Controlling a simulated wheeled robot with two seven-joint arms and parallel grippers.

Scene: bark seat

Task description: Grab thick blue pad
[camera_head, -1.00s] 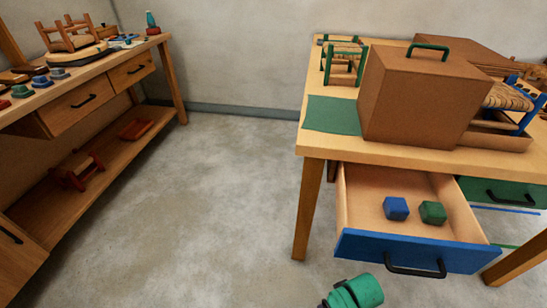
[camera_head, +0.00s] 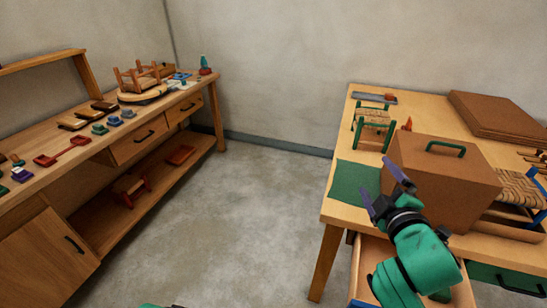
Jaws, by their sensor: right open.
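Small blue pads lie on the left bench among other coloured pieces; one blue pad (camera_head: 114,121) is near the middle, beside another blue-grey pad (camera_head: 99,129). I cannot tell which is the thick one. My right gripper (camera_head: 382,187) is open and empty, raised in front of the green mat and the brown box. A teal sliver of my left arm shows at the bottom edge; its jaws are out of view.
The right table holds a brown box (camera_head: 440,180) with a green handle, a green mat (camera_head: 354,186), a small green-framed stool (camera_head: 374,128) and a woven blue-framed seat (camera_head: 518,188). The left bench (camera_head: 60,135) carries a wooden stool (camera_head: 138,78). Open floor (camera_head: 240,220) lies between them.

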